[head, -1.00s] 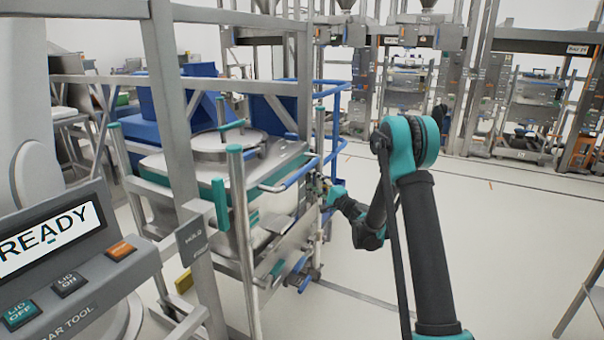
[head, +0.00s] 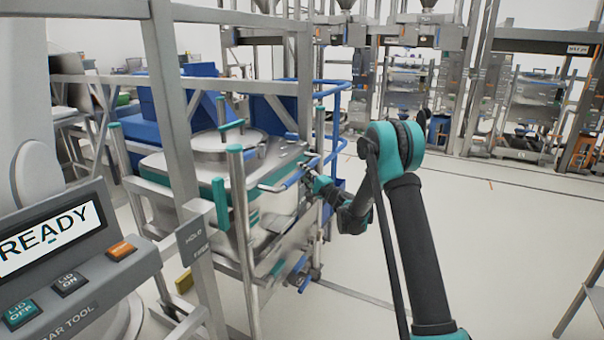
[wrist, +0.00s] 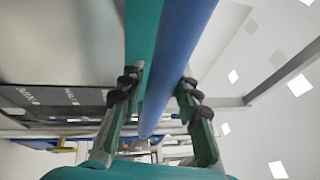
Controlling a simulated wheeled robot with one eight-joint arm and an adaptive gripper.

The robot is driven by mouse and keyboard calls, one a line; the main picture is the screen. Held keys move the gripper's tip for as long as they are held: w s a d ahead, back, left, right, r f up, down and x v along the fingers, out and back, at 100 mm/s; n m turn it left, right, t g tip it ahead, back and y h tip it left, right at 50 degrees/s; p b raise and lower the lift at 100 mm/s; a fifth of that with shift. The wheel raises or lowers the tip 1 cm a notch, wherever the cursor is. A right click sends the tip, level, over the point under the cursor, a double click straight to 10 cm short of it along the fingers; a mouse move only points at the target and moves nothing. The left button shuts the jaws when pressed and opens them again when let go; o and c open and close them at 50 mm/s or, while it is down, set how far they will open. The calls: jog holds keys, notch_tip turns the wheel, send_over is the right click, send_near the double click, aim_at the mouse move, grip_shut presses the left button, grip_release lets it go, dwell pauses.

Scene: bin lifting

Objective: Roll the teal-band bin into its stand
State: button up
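The teal-band bin (head: 272,160) stands inside a metal frame at left centre in the head view, with a round lid (head: 215,146) on top. A blue handle bar (head: 292,179) runs along its near right edge. My gripper (head: 308,167) is at the right end of this bar. I cannot tell whether the fingertips touch either one.
A metal post (head: 178,110) and a grey hold sign (head: 193,238) stand in front of the bin. A console reading READY (head: 60,250) is at lower left. A blue rail (head: 338,125) stands behind my gripper. The floor (head: 500,220) to the right is clear.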

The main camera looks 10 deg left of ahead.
grip_shut()
jog(key=shift+w+a, duration=0.2)
jog(key=shift+a, duration=0.25)
jog(key=shift+o, duration=2.1)
grip_release()
jog(key=v, duration=1.2)
jog(key=shift+f, duration=0.1)
